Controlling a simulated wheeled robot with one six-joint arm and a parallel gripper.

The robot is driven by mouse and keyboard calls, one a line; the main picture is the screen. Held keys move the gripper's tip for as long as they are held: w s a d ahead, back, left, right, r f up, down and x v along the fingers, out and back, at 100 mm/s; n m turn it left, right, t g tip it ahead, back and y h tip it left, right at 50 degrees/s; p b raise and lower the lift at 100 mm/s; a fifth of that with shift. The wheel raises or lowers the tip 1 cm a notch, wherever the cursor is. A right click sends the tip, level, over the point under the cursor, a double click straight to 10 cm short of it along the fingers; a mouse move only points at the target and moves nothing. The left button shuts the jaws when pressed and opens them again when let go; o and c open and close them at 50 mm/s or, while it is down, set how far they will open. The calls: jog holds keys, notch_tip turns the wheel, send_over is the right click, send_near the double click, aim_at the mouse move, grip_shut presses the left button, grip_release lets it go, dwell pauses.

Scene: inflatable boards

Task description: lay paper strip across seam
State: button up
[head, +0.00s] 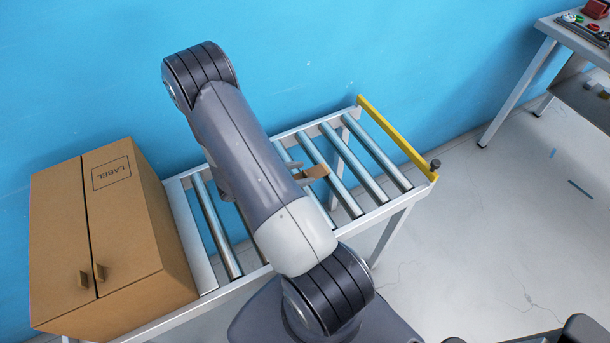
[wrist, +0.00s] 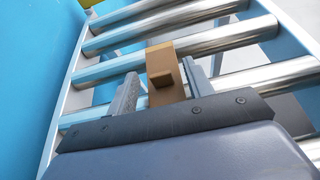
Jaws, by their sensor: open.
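A brown paper strip (wrist: 160,88) with a small raised tab lies over the metal rollers in the wrist view. One end of it shows beside my arm in the head view (head: 314,173). My gripper (wrist: 160,69) is open, with one finger on each side of the strip and a visible gap at each side. In the head view my arm hides most of the gripper and strip. A closed cardboard box (head: 60,225) stands at the left end of the conveyor. Its dark seam (head: 88,225) runs along the top, with a small brown tab on either side near the front.
The roller conveyor (head: 375,152) stands along a blue wall, with a yellow end bar (head: 395,138) at its right end. A table (head: 570,35) with small items stands at upper right. Open floor lies between.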

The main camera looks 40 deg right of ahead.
jog(key=shift+d, duration=0.1)
grip_shut()
dwell(0.5)
jog(key=shift+r, duration=0.1)
notch_tip(320, 180, up, 10)
dwell(0.6)
